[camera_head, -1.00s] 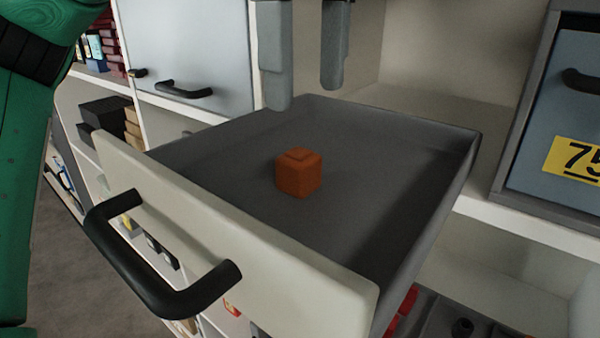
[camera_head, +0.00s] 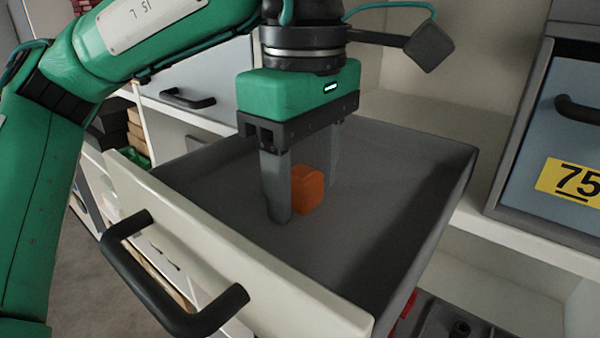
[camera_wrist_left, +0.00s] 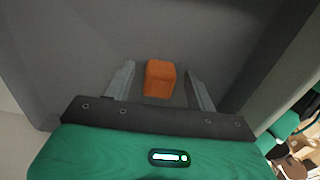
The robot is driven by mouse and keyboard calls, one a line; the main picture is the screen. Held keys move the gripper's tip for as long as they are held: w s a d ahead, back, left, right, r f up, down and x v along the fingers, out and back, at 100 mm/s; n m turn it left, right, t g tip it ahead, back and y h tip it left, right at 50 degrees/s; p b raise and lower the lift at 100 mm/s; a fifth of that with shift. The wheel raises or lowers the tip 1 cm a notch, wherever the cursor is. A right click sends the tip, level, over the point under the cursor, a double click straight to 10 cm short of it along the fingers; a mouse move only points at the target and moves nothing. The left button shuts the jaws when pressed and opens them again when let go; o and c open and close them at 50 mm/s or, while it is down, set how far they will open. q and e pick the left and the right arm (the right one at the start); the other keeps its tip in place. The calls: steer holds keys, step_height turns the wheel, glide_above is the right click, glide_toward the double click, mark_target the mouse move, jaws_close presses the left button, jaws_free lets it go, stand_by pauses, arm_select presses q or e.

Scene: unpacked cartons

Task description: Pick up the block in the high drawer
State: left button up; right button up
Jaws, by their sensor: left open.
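An orange block (camera_head: 308,189) sits on the floor of the pulled-out grey drawer (camera_head: 384,150). My left gripper (camera_head: 305,200) points down into the drawer and is open. One finger stands in front of the block and hides part of it; the other finger is behind it. In the left wrist view, the block (camera_wrist_left: 160,78) lies between the two open fingers (camera_wrist_left: 158,85), with a gap on each side. My right gripper is in none of the views.
The drawer has a cream front panel with a black handle (camera_head: 165,290). A closed blue-grey drawer labelled 75 (camera_head: 570,180) is at the right. Another closed drawer (camera_head: 215,75) is behind at the left. The drawer floor around the block is clear.

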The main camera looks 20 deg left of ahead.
arm_select(q)
steer(key=shift+f, duration=0.1)
steer(key=shift+c, duration=0.7)
steer(key=c, duration=0.9)
